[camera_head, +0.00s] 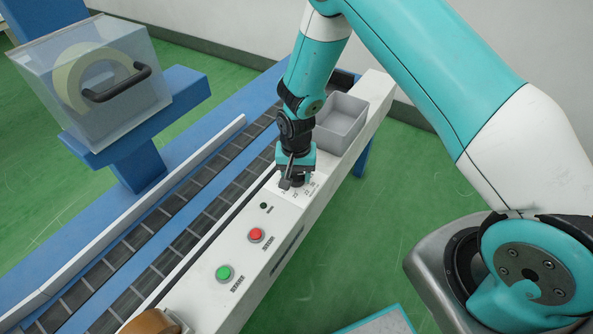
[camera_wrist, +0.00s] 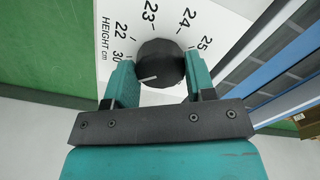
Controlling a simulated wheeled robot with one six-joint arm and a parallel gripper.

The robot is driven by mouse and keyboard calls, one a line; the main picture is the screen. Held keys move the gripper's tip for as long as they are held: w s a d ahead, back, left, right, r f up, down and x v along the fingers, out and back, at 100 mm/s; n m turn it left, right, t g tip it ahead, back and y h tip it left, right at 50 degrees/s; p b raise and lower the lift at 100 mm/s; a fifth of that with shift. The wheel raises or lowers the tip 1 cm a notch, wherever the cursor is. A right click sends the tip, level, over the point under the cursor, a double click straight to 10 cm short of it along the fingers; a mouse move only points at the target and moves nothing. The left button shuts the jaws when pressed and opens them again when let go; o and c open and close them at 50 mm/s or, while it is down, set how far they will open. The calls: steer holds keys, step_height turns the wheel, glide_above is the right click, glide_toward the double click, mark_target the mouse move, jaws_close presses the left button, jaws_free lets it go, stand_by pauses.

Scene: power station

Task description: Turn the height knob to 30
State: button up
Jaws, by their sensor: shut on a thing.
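The black height knob (camera_wrist: 160,62) sits between the two teal fingers of my gripper (camera_wrist: 161,75) in the wrist view. The fingers are shut on its sides. A white pointer line on the knob points to the lower left, toward the left finger, just below the "30" mark. The printed scale (camera_wrist: 152,20) shows 22, 23, 24, 25 and 30, with "HEIGHT cm" at the left. The left finger hides what lies beyond the pointer. In the head view my gripper (camera_head: 297,177) is down at the white panel (camera_head: 205,292) and mostly hides the knob.
A green button (camera_head: 223,272), a red button (camera_head: 256,235) and a small dark indicator (camera_head: 264,205) lie nearer along the panel. A grey open bin (camera_head: 341,122) stands just behind my gripper. A conveyor (camera_head: 172,215) runs alongside at the left. A clear box with a black handle (camera_head: 100,85) stands beyond it.

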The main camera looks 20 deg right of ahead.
mark_target(296, 175)
steer(key=m, duration=0.4)
steer(key=shift+w, duration=0.1)
stand_by(0.5)
steer(key=o, duration=0.9)
steer(key=shift+o, duration=0.2)
steer(key=shift+r, duration=0.1)
step_height(296, 175, up, 17)
steer(key=p, duration=0.1)
steer(key=shift+r+p, duration=0.15)
steer(key=shift+p, duration=0.25)
